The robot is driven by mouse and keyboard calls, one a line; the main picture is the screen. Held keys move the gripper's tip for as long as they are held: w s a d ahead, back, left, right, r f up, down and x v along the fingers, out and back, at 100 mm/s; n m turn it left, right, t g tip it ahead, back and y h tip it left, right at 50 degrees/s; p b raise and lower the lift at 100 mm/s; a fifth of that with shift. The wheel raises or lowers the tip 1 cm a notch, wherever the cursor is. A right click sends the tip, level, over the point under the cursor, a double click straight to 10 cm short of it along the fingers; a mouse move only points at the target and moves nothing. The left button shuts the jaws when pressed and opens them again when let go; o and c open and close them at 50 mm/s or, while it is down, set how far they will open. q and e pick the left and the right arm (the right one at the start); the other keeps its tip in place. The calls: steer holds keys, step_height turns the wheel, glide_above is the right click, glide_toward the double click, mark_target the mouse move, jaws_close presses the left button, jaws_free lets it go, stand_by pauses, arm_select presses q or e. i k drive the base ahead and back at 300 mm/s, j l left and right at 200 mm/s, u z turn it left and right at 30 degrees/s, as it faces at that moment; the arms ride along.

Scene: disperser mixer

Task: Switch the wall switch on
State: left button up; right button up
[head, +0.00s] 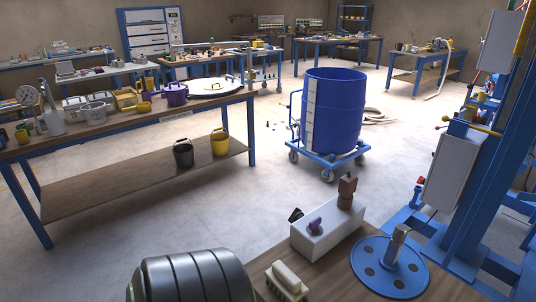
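I cannot make out a wall switch in the head view. The stretches of back wall (230,20) that show are plain and partly covered by benches and shelves. Two pale grey boxes are on the blue machine frame at the right, a lower box (455,172) and an upper box (500,42); I cannot tell whether either carries a switch. Neither of my grippers is in view.
A blue drum (340,112) stands on a wheeled blue cart (328,159) mid-floor. A long workbench (120,135) is at the left. A near bench (385,290) holds a blue disc (390,266) and a white block (328,236). Open floor (235,205) lies between.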

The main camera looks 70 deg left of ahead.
mark_target(297, 211)
steer(key=k+j, duration=0.1)
steer(key=j, duration=1.1)
steer(key=k+j, duration=0.15)
steer(key=j, duration=1.05)
steer(key=k, duration=0.05)
